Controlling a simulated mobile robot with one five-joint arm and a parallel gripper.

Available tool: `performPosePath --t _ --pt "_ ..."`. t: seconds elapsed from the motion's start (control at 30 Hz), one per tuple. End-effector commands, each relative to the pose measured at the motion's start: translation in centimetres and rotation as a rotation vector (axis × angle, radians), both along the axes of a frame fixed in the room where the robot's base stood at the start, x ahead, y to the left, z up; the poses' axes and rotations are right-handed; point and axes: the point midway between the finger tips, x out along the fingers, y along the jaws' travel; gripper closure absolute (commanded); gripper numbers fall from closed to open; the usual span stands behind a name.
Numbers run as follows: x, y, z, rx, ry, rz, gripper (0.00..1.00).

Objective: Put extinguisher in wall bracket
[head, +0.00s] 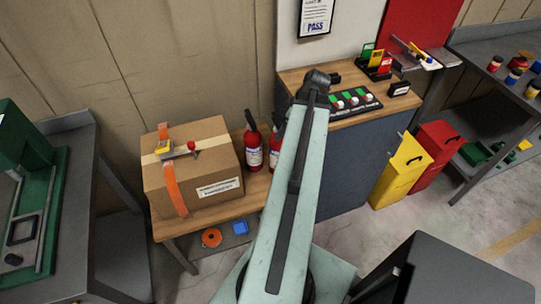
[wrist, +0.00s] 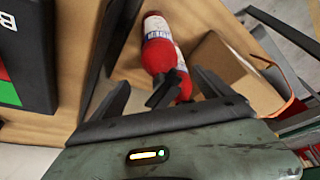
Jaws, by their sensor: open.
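Two red extinguishers with white labels and black tops stand on the wooden table; the left extinguisher (head: 253,150) is clear in the head view, and the right extinguisher (head: 275,146) is partly hidden behind my arm. In the wrist view, a red extinguisher body (wrist: 157,50) with a white label shows beyond the fingers, with a black handle nearby. I cannot tell which extinguisher it is. My gripper (wrist: 160,92) is open with nothing between its fingers. In the head view my gripper (head: 318,82) is above the counter, beyond the extinguishers. I cannot make out a wall bracket.
A cardboard box (head: 215,150) sits left of the extinguishers. A switch panel (head: 350,102) lies on the counter (head: 300,76) by my gripper. Yellow (head: 400,172) and red (head: 436,150) bins stand right of the counter. A green machine (head: 25,165) is far left.

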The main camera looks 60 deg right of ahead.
Motion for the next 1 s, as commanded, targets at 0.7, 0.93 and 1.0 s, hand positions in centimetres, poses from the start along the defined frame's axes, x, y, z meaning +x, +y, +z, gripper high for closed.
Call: performPosePath --t 0.7,0.93,1.0 --pt "4.1 1.0 -6.9 0.0 0.0 0.022 0.1" --pt "4.5 1.1 -6.9 0.0 0.0 0.021 0.1" --pt "4.5 1.2 -6.9 0.0 0.0 0.021 0.16"
